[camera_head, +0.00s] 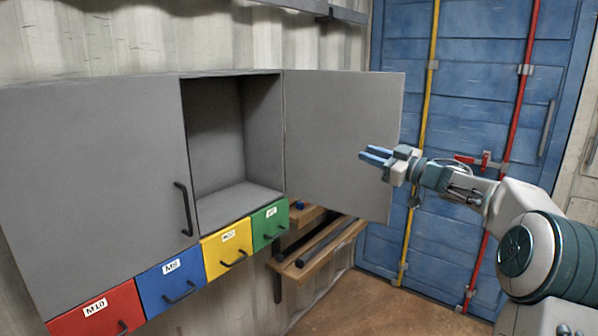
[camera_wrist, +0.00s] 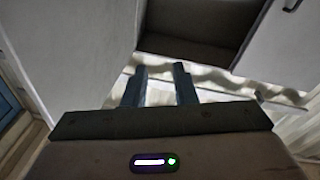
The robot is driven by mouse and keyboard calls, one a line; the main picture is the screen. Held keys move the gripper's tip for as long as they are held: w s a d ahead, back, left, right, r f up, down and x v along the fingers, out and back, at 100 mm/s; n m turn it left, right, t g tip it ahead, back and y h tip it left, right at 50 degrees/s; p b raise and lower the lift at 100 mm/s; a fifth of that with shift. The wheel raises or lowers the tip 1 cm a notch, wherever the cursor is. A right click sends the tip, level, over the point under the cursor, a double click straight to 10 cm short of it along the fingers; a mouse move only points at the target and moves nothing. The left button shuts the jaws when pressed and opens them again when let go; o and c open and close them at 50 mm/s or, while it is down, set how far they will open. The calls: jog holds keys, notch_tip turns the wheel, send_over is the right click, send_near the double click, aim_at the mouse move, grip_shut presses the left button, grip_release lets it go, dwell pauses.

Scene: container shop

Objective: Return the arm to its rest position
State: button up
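My arm reaches in from the right of the head view, bent, with my gripper (camera_head: 375,155) pointing left. The gripper is in front of the open grey cabinet door (camera_head: 335,125) and appears clear of it. In the wrist view my gripper (camera_wrist: 159,72) shows two blue-grey fingers standing apart, with nothing between them. The wrist view also shows part of the cabinet's dark opening (camera_wrist: 190,32) beyond the fingers.
The grey wall cabinet's left door (camera_head: 95,185) is shut; its right compartment (camera_head: 215,125) is open and looks empty. Red, blue, yellow and green drawers (camera_head: 228,247) are shut below. A wooden shelf (camera_head: 325,250) sits beneath the open door. Blue container doors (camera_head: 480,95) stand behind my arm.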

jog(key=s+a+f+m+g+h+b, duration=0.1)
jog(key=s+f+m+g+h, duration=0.2)
jog(key=s+f, duration=0.5)
jog(key=s+a+f+m+g+h+b, duration=0.1)
jog(key=s+f+m+g+h, duration=0.2)
jog(key=s+f, duration=0.6)
jog(key=s+a+f+m+g+h+b, duration=0.1)
jog(key=s+f+m+g+h, duration=0.2)
jog(key=s, duration=2.3)
notch_tip(320, 180, down, 6)
jog(key=m+h, duration=0.3)
jog(key=h, duration=0.2)
jog(key=shift+s+a+m+b, duration=0.2)
jog(key=shift+a+m+b, duration=0.1)
jog(key=shift+b, duration=0.1)
